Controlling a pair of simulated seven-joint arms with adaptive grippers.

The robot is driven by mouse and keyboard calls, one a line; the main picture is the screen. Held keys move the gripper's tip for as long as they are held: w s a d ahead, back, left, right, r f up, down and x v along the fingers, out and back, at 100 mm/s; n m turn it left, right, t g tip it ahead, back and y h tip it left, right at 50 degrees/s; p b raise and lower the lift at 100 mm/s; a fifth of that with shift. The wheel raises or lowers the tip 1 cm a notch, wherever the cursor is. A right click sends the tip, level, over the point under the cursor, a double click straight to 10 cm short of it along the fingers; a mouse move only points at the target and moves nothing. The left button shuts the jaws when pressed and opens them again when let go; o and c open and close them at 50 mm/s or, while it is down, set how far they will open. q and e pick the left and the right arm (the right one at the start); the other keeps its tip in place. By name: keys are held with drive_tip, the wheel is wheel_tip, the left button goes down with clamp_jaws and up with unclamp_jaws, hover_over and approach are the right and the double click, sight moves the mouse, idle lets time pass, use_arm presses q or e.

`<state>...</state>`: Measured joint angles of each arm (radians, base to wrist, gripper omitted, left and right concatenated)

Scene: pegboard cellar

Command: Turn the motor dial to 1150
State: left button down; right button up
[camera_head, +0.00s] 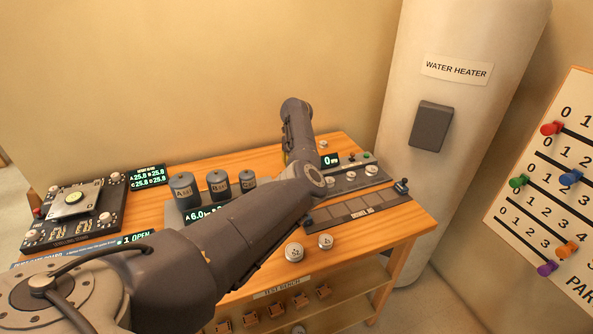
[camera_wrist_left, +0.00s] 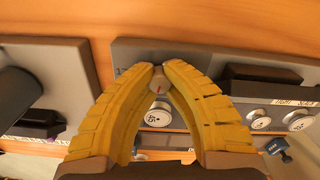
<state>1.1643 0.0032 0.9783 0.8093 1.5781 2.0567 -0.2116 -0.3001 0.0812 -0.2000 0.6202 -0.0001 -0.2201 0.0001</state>
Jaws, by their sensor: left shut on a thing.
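In the left wrist view, my left gripper (camera_wrist_left: 159,72) has its yellow ribbed fingers closed around a small grey dial (camera_wrist_left: 158,87) with a red pointer mark. The dial sits on a grey panel (camera_wrist_left: 200,56). In the head view, my left arm crosses the bench and hides the dial and most of the gripper. A grey motor panel (camera_head: 345,183) shows to the right of the arm, and its small display (camera_head: 330,160) reads 0. The dial's scale is not readable. My right gripper is not in view.
Three grey canisters (camera_head: 218,185) stand left of the arm. Two silver weights (camera_head: 294,252) are near the bench's front edge. The water heater (camera_head: 450,110) stands behind right.

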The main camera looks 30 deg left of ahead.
use_arm(q)
drive_tip(key=shift+m, duration=1.9)
drive_tip(key=c, duration=1.2)
unclamp_jaws()
wheel_tip(320, 180, up, 12)
